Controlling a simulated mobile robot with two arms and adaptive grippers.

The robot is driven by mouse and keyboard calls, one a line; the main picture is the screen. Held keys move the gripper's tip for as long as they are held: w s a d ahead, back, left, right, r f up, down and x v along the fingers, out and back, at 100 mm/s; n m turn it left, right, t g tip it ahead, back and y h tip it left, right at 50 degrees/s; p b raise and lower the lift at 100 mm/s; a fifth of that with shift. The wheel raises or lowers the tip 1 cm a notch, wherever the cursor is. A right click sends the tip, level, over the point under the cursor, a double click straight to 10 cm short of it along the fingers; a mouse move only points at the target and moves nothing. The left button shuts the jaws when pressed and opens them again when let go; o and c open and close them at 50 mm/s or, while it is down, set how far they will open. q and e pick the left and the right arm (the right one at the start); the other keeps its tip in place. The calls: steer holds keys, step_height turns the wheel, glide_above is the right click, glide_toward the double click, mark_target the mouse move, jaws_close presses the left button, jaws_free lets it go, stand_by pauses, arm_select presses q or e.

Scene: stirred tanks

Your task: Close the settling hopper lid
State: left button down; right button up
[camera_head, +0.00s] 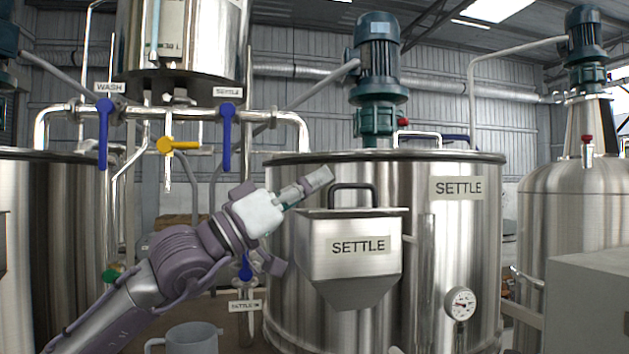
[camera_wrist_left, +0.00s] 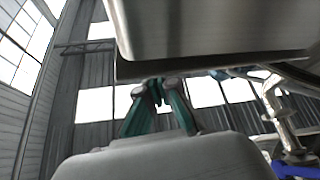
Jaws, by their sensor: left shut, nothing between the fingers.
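The settling hopper (camera_head: 345,277) is a steel box with a tapered bottom and a SETTLE label, on the front of the SETTLE tank. Its lid (camera_head: 385,211) lies about level across the top, with a dark loop handle (camera_head: 352,187) standing on it. I cannot tell whether a small gap remains under the lid. My left gripper (camera_head: 318,180) is shut and empty, just left of the handle and a little above the lid. In the left wrist view its fingertips (camera_wrist_left: 158,90) are together below a large steel surface (camera_wrist_left: 215,30). My right gripper is not in view.
The SETTLE tank (camera_head: 460,235) stands behind the hopper, with a gauge (camera_head: 461,303) at lower right. Pipes with blue valve handles (camera_head: 227,135) and a yellow one (camera_head: 180,146) are at left. A grey jug (camera_head: 192,339) is below my arm. Another tank (camera_head: 575,215) stands at right.

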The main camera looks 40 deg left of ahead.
arm_select(q)
steer(key=shift+d+f, duration=0.15)
steer(key=shift+f, duration=0.2)
stand_by(0.3)
